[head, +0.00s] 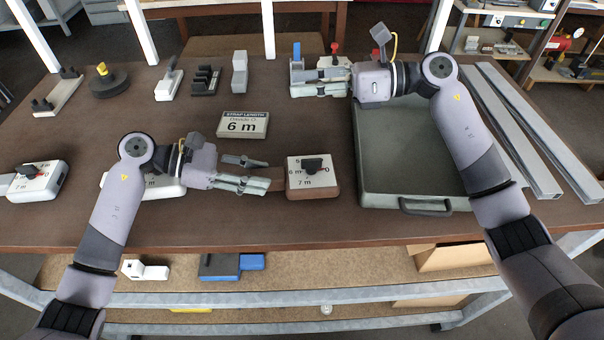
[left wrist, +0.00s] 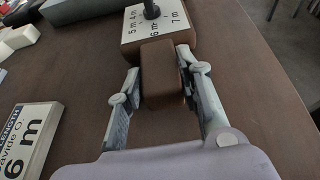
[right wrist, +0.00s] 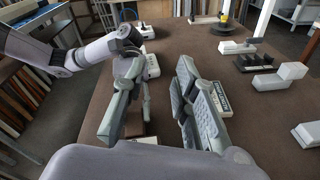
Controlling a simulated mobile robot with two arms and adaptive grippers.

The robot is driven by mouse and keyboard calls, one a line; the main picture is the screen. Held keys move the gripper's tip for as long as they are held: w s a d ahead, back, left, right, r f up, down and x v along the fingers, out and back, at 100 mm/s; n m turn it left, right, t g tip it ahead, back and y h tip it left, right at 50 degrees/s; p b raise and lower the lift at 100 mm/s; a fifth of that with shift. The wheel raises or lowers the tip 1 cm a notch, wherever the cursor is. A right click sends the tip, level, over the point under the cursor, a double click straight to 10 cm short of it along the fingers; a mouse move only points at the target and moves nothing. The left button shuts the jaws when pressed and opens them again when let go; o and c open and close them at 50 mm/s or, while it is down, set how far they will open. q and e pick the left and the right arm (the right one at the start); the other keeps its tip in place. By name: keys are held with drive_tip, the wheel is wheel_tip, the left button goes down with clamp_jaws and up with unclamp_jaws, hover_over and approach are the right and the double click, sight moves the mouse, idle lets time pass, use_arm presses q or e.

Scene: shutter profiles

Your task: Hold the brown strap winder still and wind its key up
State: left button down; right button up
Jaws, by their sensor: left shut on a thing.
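The brown strap winder (head: 313,192) lies on the table with a white dial on top, marked 5, 6 m and 7 m. Its black key (head: 313,163) stands up from the dial and also shows at the top of the left wrist view (left wrist: 151,9). My left gripper (head: 268,175) is shut on the winder's brown side block (left wrist: 161,75), a finger on each side. My right gripper (head: 347,76) is open at the back of the table, well away from the key. In the right wrist view its fingers (right wrist: 155,95) are apart, with nothing visibly gripped.
A sign (head: 242,124) reads strap length, Davide O., 6 m. A grey-green tray (head: 410,150) lies right of the winder. White dial boxes (head: 38,183) lie at the left, one partly behind my left arm. Small fixtures (head: 205,80) line the back. Table is clear in front of the winder.

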drive_tip(key=s+a+f+n+g+h, duration=0.3)
drive_tip(key=s+a+n+h, duration=0.15)
drive_tip(key=a+h, duration=0.2)
drive_tip(key=t+h, duration=0.1)
drive_tip(key=h, duration=0.8)
hover_over(311, 159)
drive_tip(key=shift+s+a+f, duration=0.15)
drive_tip(key=shift+a+f, duration=0.3)
drive_tip(key=shift+f, duration=0.25)
drive_tip(key=shift+d+r+t+h, duration=0.1)
drive_tip(key=shift+d+t+h, duration=0.25)
drive_tip(key=shift+t, duration=0.05)
drive_tip(key=shift+d, duration=0.15)
drive_tip(key=shift+f, duration=4)
